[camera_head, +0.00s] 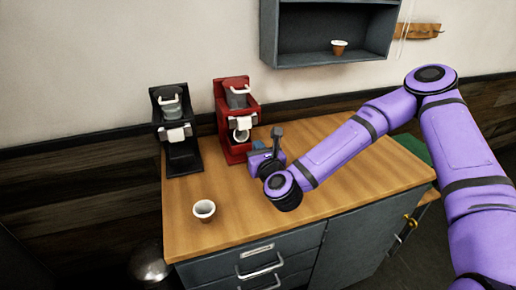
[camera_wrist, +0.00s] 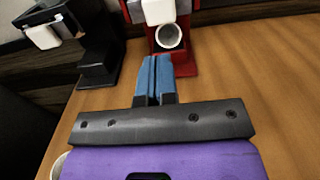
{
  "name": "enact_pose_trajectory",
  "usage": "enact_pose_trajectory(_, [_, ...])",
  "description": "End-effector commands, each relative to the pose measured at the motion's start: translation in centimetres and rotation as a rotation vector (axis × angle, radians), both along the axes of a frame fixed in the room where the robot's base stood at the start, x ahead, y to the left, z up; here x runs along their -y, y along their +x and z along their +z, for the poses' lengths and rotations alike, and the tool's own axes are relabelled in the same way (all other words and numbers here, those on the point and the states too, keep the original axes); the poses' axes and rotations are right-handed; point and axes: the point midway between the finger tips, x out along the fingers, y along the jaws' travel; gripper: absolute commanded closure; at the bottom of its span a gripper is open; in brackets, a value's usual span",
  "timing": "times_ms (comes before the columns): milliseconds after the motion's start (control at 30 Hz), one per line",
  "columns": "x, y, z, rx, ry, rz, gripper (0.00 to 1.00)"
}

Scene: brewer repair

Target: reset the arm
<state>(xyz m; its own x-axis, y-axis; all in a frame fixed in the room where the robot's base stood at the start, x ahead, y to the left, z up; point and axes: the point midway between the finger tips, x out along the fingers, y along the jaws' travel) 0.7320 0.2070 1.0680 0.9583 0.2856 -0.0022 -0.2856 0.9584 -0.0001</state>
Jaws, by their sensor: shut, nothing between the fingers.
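My purple arm reaches over the wooden counter from the right. My gripper (camera_wrist: 154,66) has its two blue fingers shut together with nothing between them. In the head view my gripper (camera_head: 262,146) is just in front of the red brewer (camera_head: 236,118). In the wrist view the fingers point at the red brewer (camera_wrist: 183,56), where a white cup (camera_wrist: 168,37) shows under its white part. I cannot tell from these views whether the fingertips touch the brewer.
A black brewer (camera_head: 182,158) stands left of the red one. A white cup (camera_head: 204,210) stands near the counter's front left. A small brown cup (camera_head: 339,47) sits in the wall shelf (camera_head: 290,55). The right part of the countertop (camera_head: 370,180) is clear.

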Motion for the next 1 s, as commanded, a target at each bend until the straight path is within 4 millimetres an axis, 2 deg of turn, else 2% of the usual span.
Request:
enact_pose_trajectory(167, [-0.1, 0.0, 0.1, 0.005, -0.021, 0.013, 1.0])
enact_pose_trajectory(267, [-0.6, -0.2, 0.2, 0.025, -0.1, 0.057, 1.0])
enact_pose_trajectory(433, [-1.6, -0.7, 0.4, 0.084, -0.364, 0.197, 1.0])
enact_pose_trajectory(633, [-1.7, -1.3, 0.5, 0.159, -0.716, 0.361, 1.0])
enact_pose_trajectory(833, [-0.4, -1.8, 0.9, 0.224, -1.056, 0.5, 1.0])
enact_pose_trajectory(1000, [1.6, -2.2, 1.7, 0.265, -1.333, 0.605, 1.0])
